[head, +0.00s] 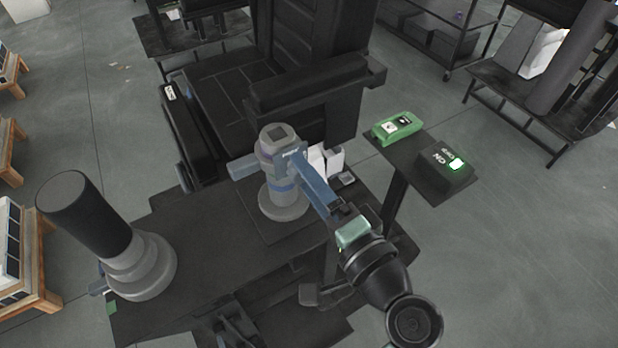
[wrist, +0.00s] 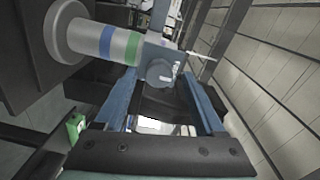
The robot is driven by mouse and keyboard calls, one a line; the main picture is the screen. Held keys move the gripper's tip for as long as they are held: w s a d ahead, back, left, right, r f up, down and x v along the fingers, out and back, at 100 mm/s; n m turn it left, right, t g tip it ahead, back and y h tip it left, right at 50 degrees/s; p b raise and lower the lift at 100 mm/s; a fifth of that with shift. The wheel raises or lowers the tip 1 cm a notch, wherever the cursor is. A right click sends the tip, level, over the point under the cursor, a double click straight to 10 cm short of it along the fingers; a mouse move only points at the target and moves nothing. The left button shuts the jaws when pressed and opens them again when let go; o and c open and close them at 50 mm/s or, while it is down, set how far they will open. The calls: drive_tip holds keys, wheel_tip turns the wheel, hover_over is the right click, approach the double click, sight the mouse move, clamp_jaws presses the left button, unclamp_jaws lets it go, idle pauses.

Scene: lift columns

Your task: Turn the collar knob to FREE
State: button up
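The lift column (head: 283,202) stands on a dark bench, grey with a blue band. Its collar (head: 275,147) sits near the top. In the wrist view the column (wrist: 75,38) lies sideways, with blue and green bands, and the blue-grey collar (wrist: 152,53) carries a round grey knob (wrist: 160,73). A thin pale pointer sticks out beside it. My gripper (head: 303,168) reaches the collar from the lower right; its two long blue fingers (wrist: 158,84) are apart, with the knob between their far ends. Finger contact and the knob's setting cannot be read. The knob is hidden in the head view.
A second column with a black cylinder (head: 85,213) stands at the bench's left. White items (head: 325,160) lie close behind my fingers. A large dark machine (head: 310,80) stands behind.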

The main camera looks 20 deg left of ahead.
drive_tip(key=b+v, duration=0.1)
drive_tip(key=v, duration=1.2)
drive_tip(key=shift+b, duration=0.35)
drive_tip(key=w+r+n+t+h+p, duration=0.1)
drive_tip(key=w+r+t+h, duration=0.25)
drive_tip(key=r, duration=0.45)
drive_tip(key=w+d+r+n+t+h+p, duration=0.1)
drive_tip(key=w+r+n+t+h+p, duration=0.1)
drive_tip(key=w+r, duration=0.4)
drive_tip(key=w+r+n+t+h+p, duration=0.1)
drive_tip(key=w+r+t+h, duration=0.15)
drive_tip(key=r, duration=0.65)
drive_tip(key=s+r+t+h+p, duration=0.1)
drive_tip(key=s+r+t+h, duration=0.2)
drive_tip(key=r, duration=0.8)
drive_tip(key=s+r+n+t+h+p, duration=0.1)
drive_tip(key=s+r+t, duration=0.4)
drive_tip(key=r, duration=0.7)
drive_tip(key=shift+s+d+r+n+t+h, duration=0.3)
drive_tip(key=shift+d+h, duration=0.15)
drive_tip(key=shift+h, duration=0.45)
